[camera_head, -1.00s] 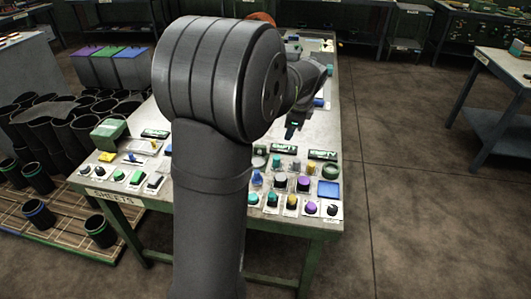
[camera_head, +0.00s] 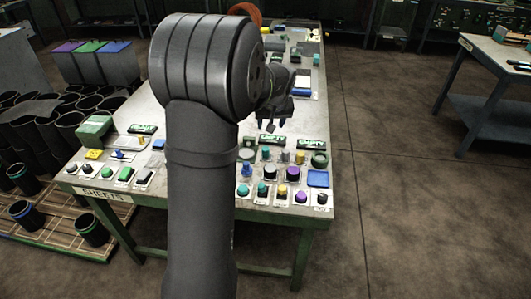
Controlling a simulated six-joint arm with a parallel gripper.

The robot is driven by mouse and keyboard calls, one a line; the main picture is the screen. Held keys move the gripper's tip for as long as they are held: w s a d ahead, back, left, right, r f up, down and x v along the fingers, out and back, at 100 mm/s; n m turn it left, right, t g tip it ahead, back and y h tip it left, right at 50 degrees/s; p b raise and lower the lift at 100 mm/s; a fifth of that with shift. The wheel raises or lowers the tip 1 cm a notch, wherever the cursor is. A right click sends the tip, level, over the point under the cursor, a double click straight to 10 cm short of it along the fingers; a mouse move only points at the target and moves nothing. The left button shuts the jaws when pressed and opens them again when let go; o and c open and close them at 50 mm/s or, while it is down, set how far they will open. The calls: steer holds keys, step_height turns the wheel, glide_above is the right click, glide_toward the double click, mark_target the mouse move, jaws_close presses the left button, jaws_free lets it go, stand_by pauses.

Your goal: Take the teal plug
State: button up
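Small teal pieces stand among the parts on the table. One teal plug-like piece (camera_head: 266,153) is in the back row of the near group, and a rounder teal one (camera_head: 263,188) sits on a white card in the front row. I cannot tell which is the plug named. My gripper (camera_head: 272,124) hangs above the table behind the back row, above and a little right of the back teal piece and apart from it. Its two dark fingers point down and seem spread, with nothing visible between them. My own arm hides part of the table's left middle.
A purple knob (camera_head: 292,173), a blue tray (camera_head: 318,178), a green ring-like part (camera_head: 319,160) and a blue plug (camera_head: 246,169) crowd the near right of the table (camera_head: 258,224). A green box (camera_head: 95,125) stands at left. Black sleeves fill the floor at left.

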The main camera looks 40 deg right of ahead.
steer(key=n, duration=0.1)
glide_above(266, 149)
steer(key=s, duration=0.1)
steer(key=f, duration=1.1)
steer(key=shift+s+a+f, duration=0.2)
steer(key=shift+a+f, duration=0.05)
steer(key=shift+a+x, duration=0.2)
steer(key=shift+x, duration=2.45)
steer(key=shift+s, duration=0.2)
steer(key=c, duration=1.1)
steer(key=shift+o, duration=0.2)
